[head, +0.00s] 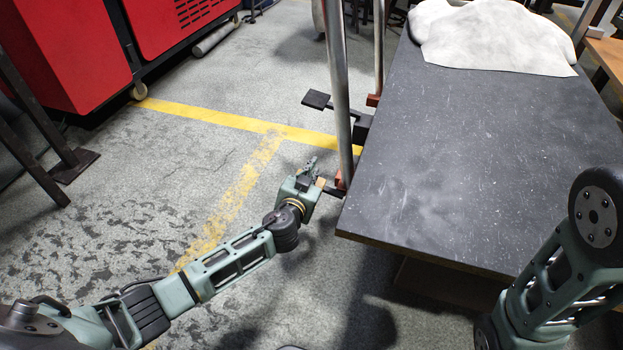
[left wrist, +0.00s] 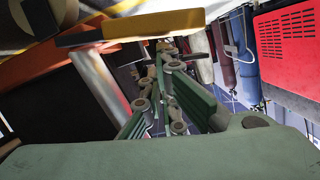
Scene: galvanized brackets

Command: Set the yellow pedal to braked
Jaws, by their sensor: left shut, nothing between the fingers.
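The yellow pedal (left wrist: 155,24) crosses the top of the left wrist view as a bar, with a dark part at its left end. In the head view only a small yellowish bit (head: 320,183) shows beside my left gripper (head: 311,165), near the foot of a metal post. My left gripper, also seen in the left wrist view (left wrist: 166,75), is shut and empty. Its fingers appear just below the pedal in that picture; I cannot tell whether they touch it. My right gripper is out of view.
A dark table (head: 470,150) with a pale cloth (head: 495,38) fills the right side. Metal posts (head: 339,90) stand along its left edge. A black plate (head: 316,99) sticks out behind. A red machine (head: 70,50) stands at upper left. The floor between is clear.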

